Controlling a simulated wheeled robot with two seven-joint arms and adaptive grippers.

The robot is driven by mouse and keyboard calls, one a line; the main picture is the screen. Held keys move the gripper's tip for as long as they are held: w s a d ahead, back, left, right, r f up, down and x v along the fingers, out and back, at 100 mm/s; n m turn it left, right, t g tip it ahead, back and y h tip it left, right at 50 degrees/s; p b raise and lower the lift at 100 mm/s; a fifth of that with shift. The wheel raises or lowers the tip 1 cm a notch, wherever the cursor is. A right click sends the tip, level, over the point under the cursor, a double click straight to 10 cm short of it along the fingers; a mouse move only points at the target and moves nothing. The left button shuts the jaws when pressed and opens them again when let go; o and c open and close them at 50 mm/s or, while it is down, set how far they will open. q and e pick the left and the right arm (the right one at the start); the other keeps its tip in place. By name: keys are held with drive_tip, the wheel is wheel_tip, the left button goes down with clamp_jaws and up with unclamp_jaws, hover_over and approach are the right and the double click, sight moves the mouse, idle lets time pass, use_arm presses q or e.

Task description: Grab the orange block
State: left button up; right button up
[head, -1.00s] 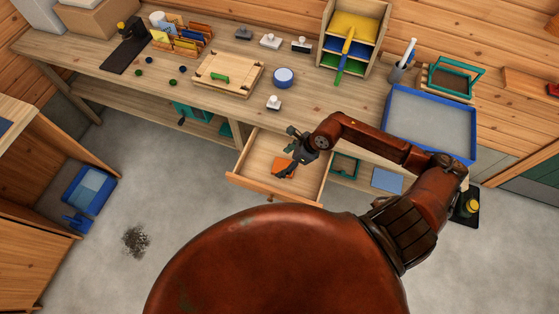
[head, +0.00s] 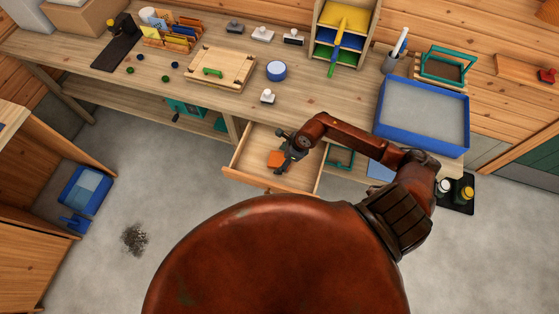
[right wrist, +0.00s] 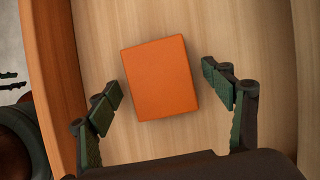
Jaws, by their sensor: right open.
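The orange block (head: 274,159) lies flat on the floor of the open wooden drawer (head: 250,175) under the workbench. In the right wrist view the orange block (right wrist: 160,78) sits slightly rotated, between and just ahead of the two fingertips. My right gripper (head: 283,158) is open and reaches down into the drawer over the block. In the right wrist view the right gripper (right wrist: 163,88) has its fingers apart, one on each side of the block, with a gap on both sides. My left gripper is not in view.
The drawer's walls stand close around the gripper. Open floor lies in front at left.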

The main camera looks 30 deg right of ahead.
drive_tip(key=c, duration=1.3)
drive_tip(key=shift+r, duration=0.1)
